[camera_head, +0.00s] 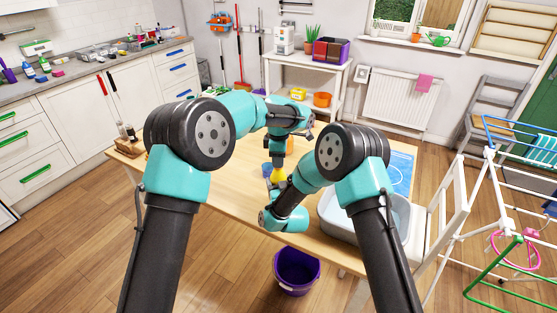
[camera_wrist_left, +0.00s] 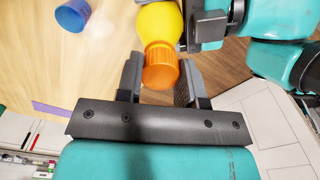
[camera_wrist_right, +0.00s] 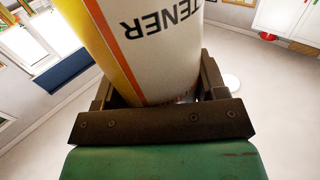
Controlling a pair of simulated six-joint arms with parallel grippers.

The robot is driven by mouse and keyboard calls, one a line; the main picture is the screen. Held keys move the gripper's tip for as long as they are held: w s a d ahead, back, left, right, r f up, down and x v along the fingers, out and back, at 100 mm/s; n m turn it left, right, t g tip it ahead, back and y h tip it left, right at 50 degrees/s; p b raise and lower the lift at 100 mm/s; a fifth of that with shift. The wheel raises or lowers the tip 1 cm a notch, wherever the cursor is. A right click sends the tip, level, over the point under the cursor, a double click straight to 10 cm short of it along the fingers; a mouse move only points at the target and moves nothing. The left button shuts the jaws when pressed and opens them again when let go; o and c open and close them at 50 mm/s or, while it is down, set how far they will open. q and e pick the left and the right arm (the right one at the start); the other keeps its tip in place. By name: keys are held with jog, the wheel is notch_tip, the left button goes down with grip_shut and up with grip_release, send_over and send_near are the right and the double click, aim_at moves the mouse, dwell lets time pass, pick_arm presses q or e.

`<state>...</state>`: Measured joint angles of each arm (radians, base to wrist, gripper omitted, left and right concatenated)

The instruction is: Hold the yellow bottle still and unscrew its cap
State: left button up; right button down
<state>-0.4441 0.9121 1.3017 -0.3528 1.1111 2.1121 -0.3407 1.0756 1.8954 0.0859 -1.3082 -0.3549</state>
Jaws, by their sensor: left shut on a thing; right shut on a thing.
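The yellow bottle (camera_head: 277,176) is partly hidden behind my arms in the head view. In the left wrist view its rounded yellow part (camera_wrist_left: 160,24) meets an orange cap (camera_wrist_left: 161,68). My left gripper (camera_wrist_left: 160,80) has a finger on each side of the cap and is shut on it. My right gripper (camera_wrist_right: 158,90) is shut on the bottle's body (camera_wrist_right: 160,45), whose white label with orange stripe and letters "TENER" fills the right wrist view. The right gripper's dark fingers also show beside the bottle in the left wrist view (camera_wrist_left: 208,28).
A blue cup (camera_wrist_left: 72,14) stands on the wooden table (camera_head: 232,195) near the bottle. A grey basin (camera_head: 335,222) sits at the table's right side. A purple bucket (camera_head: 297,272) is on the floor in front. A white drying rack (camera_head: 490,190) stands at the right.

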pick_arm(q)
jog(key=shift+r, duration=0.8)
jog(key=shift+r, duration=2)
pick_arm(e)
jog(key=shift+c, duration=0.5)
grip_release()
jog(key=shift+s, duration=0.1)
jog(key=v, duration=1.2)
